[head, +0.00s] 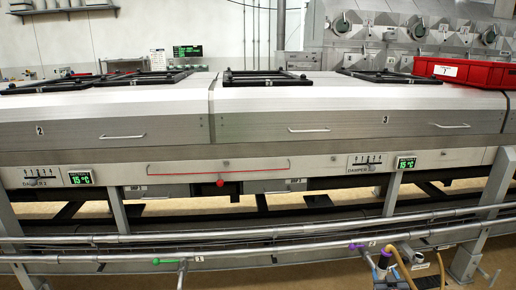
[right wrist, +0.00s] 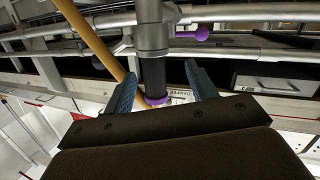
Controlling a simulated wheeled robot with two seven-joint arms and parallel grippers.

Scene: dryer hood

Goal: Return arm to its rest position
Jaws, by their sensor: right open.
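My right gripper (right wrist: 160,72) is open in the right wrist view, its two blue-grey fingers apart. A black sleeve with a purple ring (right wrist: 156,99) hangs below a grey pipe fitting (right wrist: 151,38) and shows between the fingers, with a gap on each side. A yellow hose (right wrist: 92,38) runs past the left finger. My left gripper is not in view.
Steel pipes (head: 300,246) cross in front of the dryer hood (head: 300,120). A purple-knobbed valve (head: 355,247) and a green-knobbed valve (head: 158,262) stick out from them. A red crate (head: 470,72) stands on top at right.

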